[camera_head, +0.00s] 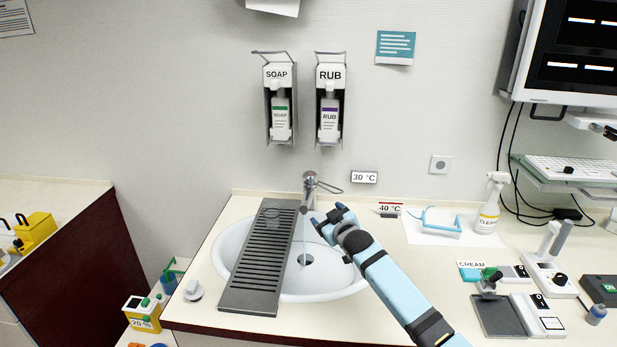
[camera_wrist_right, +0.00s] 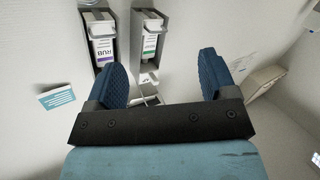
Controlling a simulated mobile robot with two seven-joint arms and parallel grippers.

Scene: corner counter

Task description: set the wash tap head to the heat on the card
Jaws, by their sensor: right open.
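The chrome wash tap (camera_head: 310,187) stands at the back of the white basin (camera_head: 345,284), its looped lever pointing right. A thin stream seems to fall from its spout. A card reading 30 °C (camera_head: 364,177) is on the wall right of the tap. A card reading 40 °C (camera_head: 389,208), with a red edge, stands on the counter. My right gripper (camera_head: 328,219) is open and empty, just in front and right of the tap. My left gripper is out of view.
A dark slatted rack (camera_head: 262,262) lies across the basin's left side. Soap (camera_head: 280,112) and rub (camera_head: 329,110) dispensers hang above the tap.

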